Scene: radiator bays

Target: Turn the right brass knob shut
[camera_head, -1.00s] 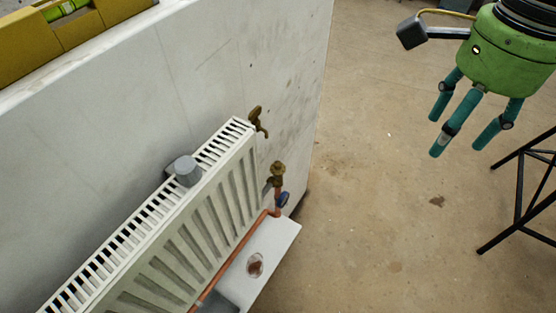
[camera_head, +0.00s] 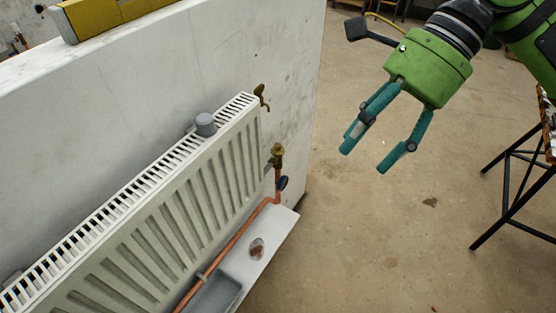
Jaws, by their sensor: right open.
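A brass knob (camera_head: 277,151) sits on top of a valve at the right end of the white radiator (camera_head: 195,190), above a copper pipe (camera_head: 238,238). A brass tap-like fitting (camera_head: 261,95) is on the wall just above the radiator's end. My right gripper (camera_head: 364,160) hangs in the air to the right of the brass knob, clear of it. Its teal fingers point down and left, are spread open and hold nothing. My left gripper is not in view.
A black-legged stand (camera_head: 510,200) is at the right.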

